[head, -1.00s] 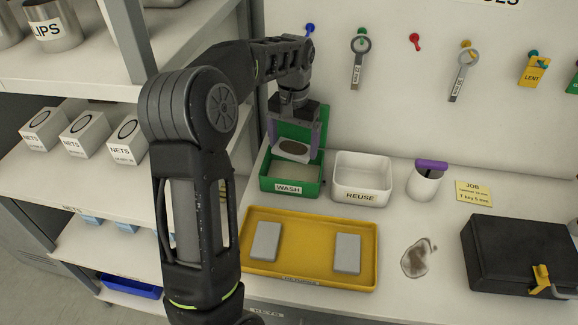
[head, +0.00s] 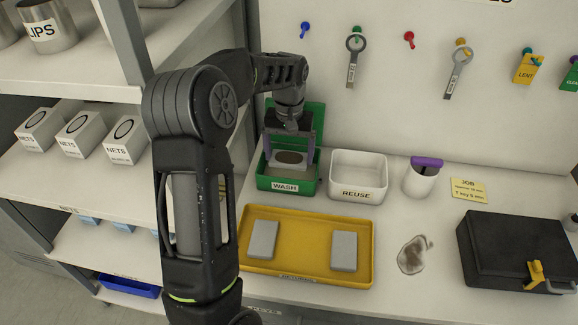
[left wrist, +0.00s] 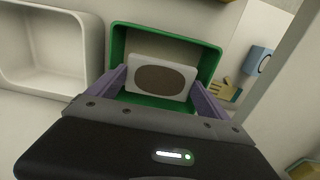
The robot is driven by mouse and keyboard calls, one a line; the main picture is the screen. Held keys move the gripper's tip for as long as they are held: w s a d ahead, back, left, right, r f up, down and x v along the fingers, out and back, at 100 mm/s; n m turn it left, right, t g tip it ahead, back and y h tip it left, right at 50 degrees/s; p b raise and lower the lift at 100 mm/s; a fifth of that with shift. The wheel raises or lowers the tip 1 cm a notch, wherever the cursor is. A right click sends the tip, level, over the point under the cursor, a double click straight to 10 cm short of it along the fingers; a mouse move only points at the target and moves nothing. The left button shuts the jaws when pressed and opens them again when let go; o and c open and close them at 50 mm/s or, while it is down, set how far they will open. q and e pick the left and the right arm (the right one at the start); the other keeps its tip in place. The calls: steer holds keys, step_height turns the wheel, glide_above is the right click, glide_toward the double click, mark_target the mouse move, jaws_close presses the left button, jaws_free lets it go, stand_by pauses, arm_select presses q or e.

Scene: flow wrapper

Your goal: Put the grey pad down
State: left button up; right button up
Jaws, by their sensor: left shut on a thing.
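The grey pad (head: 289,160) has a dark oval stain on its face. My left gripper (head: 289,162) is shut on it and holds it in the mouth of the green WASH bin (head: 285,184). In the left wrist view the pad (left wrist: 162,79) sits between the two purple fingers (left wrist: 160,84), with the green bin (left wrist: 205,54) around and beyond it. Whether the pad touches the bin's floor is hidden. My right gripper is not in view.
A white REUSE bin (head: 358,190) stands right of the green bin. In front lies a yellow tray (head: 305,263) with two grey pads. Shelves (head: 110,180) stand at left.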

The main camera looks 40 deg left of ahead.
mark_target(289, 175)
arm_select(q)
steer(key=shift+f+p, duration=0.3)
steer(key=shift+f, duration=2.2)
steer(key=shift+f, duration=0.1)
steer(key=shift+f, duration=0.15)
steer(key=o, duration=1.1)
steer(key=shift+c, duration=0.2)
steer(key=shift+r, duration=0.2)
step_height(289, 175, up, 12)
steer(key=shift+r+b, duration=0.1)
steer(key=shift+b, duration=0.3)
